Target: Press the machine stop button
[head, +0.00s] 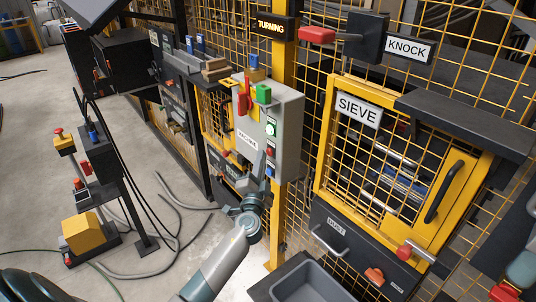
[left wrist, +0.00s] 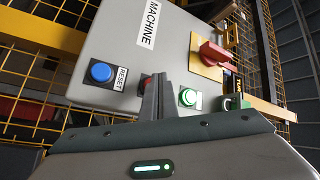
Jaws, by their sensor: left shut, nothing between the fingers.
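The grey machine box (head: 285,105) hangs on the yellow post. Its front has a lit green button (head: 271,128), a red button (head: 270,150) below it, and a blue button (head: 269,171) lowest. My left gripper (head: 260,162) is shut and empty, its tips just in front of the box beside the red button. In the left wrist view, the gripper's fingers (left wrist: 166,95) partly cover the red button (left wrist: 146,83). The blue button (left wrist: 101,73), labelled RESET, and the lit green button (left wrist: 188,97) lie either side. I cannot tell whether the fingertips touch the red button. My right gripper is not in view.
A red rotary switch on a yellow plate (left wrist: 207,60) is on the same box. A yellow SIEVE door (head: 332,150) and a grey bin (head: 310,285) stand to the right. A stand with a red-topped yellow box (head: 64,142) is at left. Hoses lie on the floor.

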